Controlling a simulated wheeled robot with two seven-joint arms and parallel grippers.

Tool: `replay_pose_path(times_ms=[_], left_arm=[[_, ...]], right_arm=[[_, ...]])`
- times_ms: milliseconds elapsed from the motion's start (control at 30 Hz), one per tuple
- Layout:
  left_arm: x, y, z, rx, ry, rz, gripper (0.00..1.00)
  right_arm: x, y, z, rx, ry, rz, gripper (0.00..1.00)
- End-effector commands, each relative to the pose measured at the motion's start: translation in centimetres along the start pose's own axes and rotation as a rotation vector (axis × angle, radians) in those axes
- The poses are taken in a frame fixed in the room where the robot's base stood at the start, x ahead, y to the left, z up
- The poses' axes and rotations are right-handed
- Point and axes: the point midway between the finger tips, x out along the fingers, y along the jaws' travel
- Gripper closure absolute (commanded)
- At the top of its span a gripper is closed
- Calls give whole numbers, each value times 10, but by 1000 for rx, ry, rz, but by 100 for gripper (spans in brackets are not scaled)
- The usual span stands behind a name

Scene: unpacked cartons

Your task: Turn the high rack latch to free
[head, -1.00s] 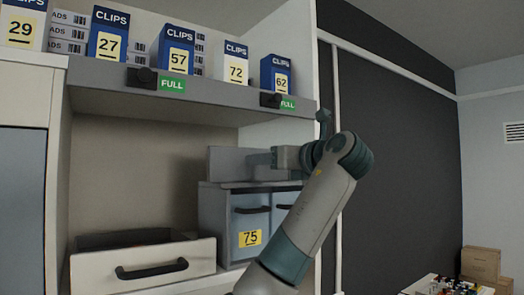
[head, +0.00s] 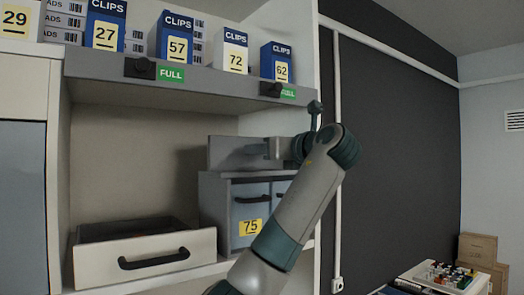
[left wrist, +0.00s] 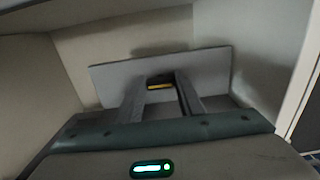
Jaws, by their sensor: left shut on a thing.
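My left gripper (head: 262,150) reaches in below the upper shelf, in front of an upright grey panel (head: 225,150) above a small blue-grey cabinet. In the left wrist view its two fingers (left wrist: 162,82) close in on a small dark piece with a yellow strip (left wrist: 158,87) at the grey panel (left wrist: 110,80). I take this piece to be the latch; its turned position cannot be told. The gripper is shut on it. In the head view the wrist and fingers hide it. My right gripper is not in view.
The upper shelf lip (head: 205,84) bears black knobs (head: 139,68) and green FULL labels, with numbered CLIPS boxes (head: 176,40) above. A drawer (head: 150,258) stands at lower left. The cabinet (head: 214,215) is marked 75. Cartons (head: 480,248) stand at far right.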

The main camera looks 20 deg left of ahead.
Motion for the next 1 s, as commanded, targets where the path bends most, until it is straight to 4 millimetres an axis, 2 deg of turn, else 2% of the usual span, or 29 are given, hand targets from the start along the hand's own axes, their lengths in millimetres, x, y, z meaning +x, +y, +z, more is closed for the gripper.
replay_pose_path(times_ms=[233, 467, 1000], left_arm=[[0, 0, -1, -50, 0, -1, 88], [0, 1, -2, -175, -1, 0, 88], [0, 3, -3, -658, -1, -1, 88]], right_arm=[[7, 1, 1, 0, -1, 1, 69], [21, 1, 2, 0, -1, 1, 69], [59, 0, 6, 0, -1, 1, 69]])
